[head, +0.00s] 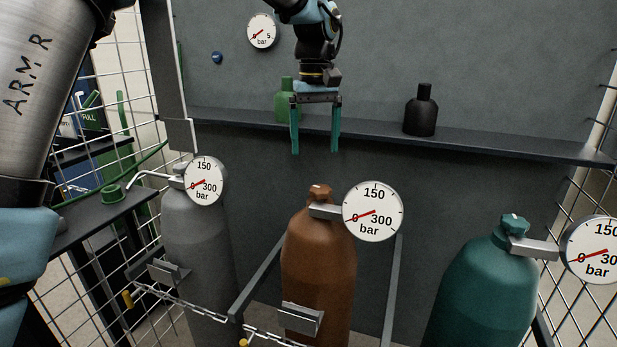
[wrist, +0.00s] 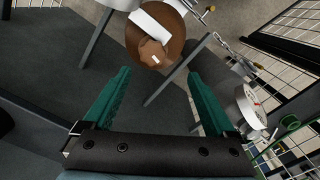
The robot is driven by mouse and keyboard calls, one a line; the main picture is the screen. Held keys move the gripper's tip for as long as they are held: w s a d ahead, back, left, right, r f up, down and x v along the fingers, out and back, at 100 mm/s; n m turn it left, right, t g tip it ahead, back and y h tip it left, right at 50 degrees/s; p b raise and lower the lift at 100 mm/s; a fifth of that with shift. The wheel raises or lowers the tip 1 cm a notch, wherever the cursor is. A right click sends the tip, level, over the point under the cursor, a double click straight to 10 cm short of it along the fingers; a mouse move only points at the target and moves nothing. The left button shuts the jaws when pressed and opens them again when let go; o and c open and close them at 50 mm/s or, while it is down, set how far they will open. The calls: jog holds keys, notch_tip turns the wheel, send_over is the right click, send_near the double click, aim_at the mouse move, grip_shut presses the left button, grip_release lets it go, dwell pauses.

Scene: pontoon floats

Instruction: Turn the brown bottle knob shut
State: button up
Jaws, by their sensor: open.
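The brown bottle (head: 318,265) stands upright in the middle of the head view, with a brown knob (head: 319,191) on top. A gauge (head: 373,211) sits on an arm to the right of the knob. My gripper (head: 315,150) is open and empty, fingers pointing down, above the knob and apart from it. In the wrist view my gripper (wrist: 160,85) has its two green fingers spread wide. The knob (wrist: 154,54) shows there beyond the fingertips, on top of the brown bottle (wrist: 174,24). Nothing is between the fingers.
A grey bottle (head: 197,250) stands left and a teal bottle (head: 484,290) right. A shelf (head: 370,131) behind carries a green bottle (head: 283,104) and a black bottle (head: 421,112). A chain (head: 180,306) hangs in front at left. Mesh fencing flanks both sides.

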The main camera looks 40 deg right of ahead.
aim_at(320, 188)
jog(key=f, duration=0.3)
jog(key=d+f+p, duration=0.1)
jog(key=f, duration=0.3)
jog(key=f+p, duration=0.1)
jog(key=f, duration=0.2)
jog(key=shift+s+d+f, duration=0.15)
jog(key=shift+d+f, duration=0.05)
jog(key=c, duration=1.4)
